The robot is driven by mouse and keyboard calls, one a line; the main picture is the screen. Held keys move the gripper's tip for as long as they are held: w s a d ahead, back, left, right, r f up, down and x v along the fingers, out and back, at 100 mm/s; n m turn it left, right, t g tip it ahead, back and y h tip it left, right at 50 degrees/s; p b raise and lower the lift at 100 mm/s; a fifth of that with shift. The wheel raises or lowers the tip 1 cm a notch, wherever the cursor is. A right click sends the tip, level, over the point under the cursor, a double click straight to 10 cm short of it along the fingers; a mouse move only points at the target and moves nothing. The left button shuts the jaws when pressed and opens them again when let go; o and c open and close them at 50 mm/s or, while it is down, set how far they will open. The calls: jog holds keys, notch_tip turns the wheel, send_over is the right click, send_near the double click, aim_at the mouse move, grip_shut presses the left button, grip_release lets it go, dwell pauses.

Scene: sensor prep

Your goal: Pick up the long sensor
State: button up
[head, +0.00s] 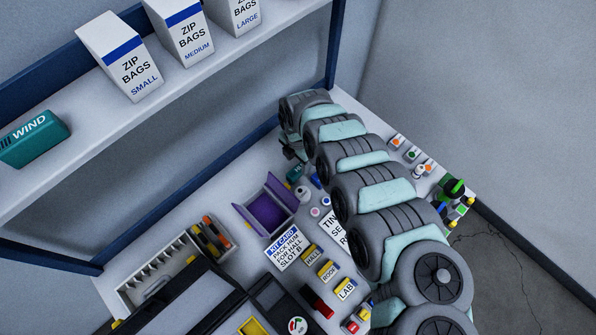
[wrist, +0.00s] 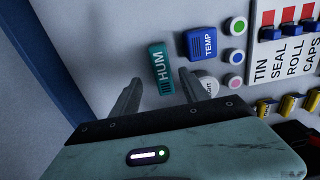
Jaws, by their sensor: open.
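The long sensor is most likely the teal block marked HUM (wrist: 161,68), upright in the wrist view and longer than it is wide. It also shows in the head view (head: 295,173), small and partly hidden near my gripper. My gripper (wrist: 159,84) is open and empty. Its two fingers point toward the HUM block, one to its left and one to its right. I cannot tell how high they are above the table. A blue TEMP sensor (wrist: 203,42) stands right of the HUM block. A round white sensor (wrist: 209,86) is partly hidden by the right finger.
Coloured round caps (wrist: 236,56) and a card reading TIN SEAL ROLL CAPS (wrist: 270,60) lie to the right. A purple-lined open box (head: 265,208) is left of my arm. A teal WIND box (head: 33,138) and zip-bag boxes (head: 120,58) stand on the shelf.

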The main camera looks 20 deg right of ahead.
aim_at(298, 169)
jog(key=f, duration=0.1)
jog(key=f+b, duration=0.1)
jog(key=f, duration=0.1)
jog(key=f+b, duration=0.1)
jog(key=f, duration=0.1)
jog(key=shift+s, duration=0.25)
jog(key=shift+r, duration=0.1)
jog(key=shift+w+d, duration=0.1)
grip_shut()
